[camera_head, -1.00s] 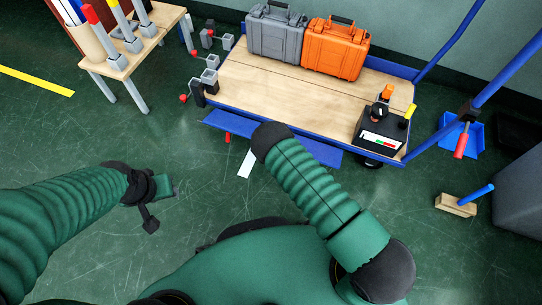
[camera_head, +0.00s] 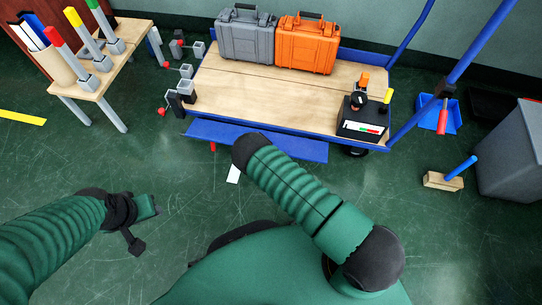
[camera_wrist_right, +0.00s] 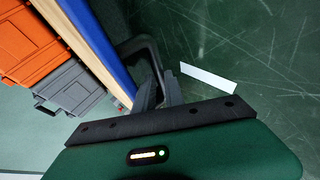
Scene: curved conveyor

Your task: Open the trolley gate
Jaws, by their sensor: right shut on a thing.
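The trolley (camera_head: 290,95) has a wooden deck with blue edges. A blue panel (camera_head: 285,148) slants out along its near long side and looks like the gate. In the right wrist view the trolley's blue edge (camera_wrist_right: 98,45) runs beside a dark bent handle (camera_wrist_right: 128,46). My right gripper (camera_wrist_right: 158,88) is shut on this handle. In the head view my right forearm hides that gripper and part of the panel. My left gripper (camera_head: 142,225) hangs over the floor at the lower left, apart from the trolley; its finger opening is unclear.
A grey case (camera_head: 246,36) and an orange case (camera_head: 306,45) stand at the deck's back. A black box (camera_head: 362,122) sits at its right end. A tool table (camera_head: 95,78) is at the upper left, a grey bin (camera_head: 510,155) at the right.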

